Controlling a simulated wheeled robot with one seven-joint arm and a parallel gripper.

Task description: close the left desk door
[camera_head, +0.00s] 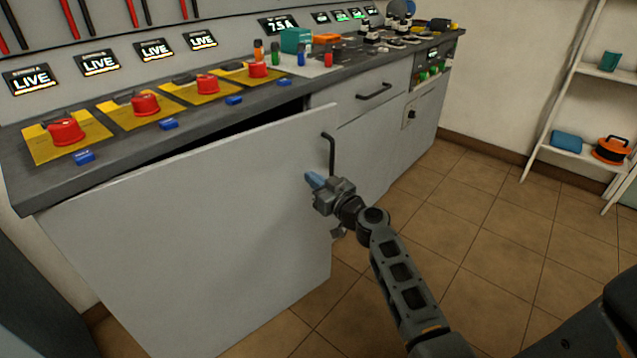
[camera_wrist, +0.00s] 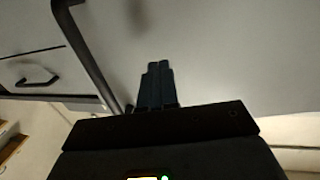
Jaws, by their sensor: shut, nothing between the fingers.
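The left desk door (camera_head: 215,215) is a large light grey panel, partly open, with a dark gap under the worktop along its top edge. Its black bar handle (camera_head: 331,154) stands near the right edge; in the wrist view the handle (camera_wrist: 86,50) runs on the left. My gripper (camera_head: 314,180) is shut and empty, just below and left of the handle, close to the door's outer face. In the wrist view its blue fingers (camera_wrist: 157,84) are together and point at the door panel (camera_wrist: 220,50). I cannot tell whether they touch it.
The dark worktop (camera_head: 30,180) carries red knobs on yellow plates (camera_head: 145,104) and several small items. A drawer (camera_head: 375,92) and further cabinet fronts lie to the right. The tiled floor (camera_head: 480,230) is clear; white shelves (camera_head: 555,110) stand at far right.

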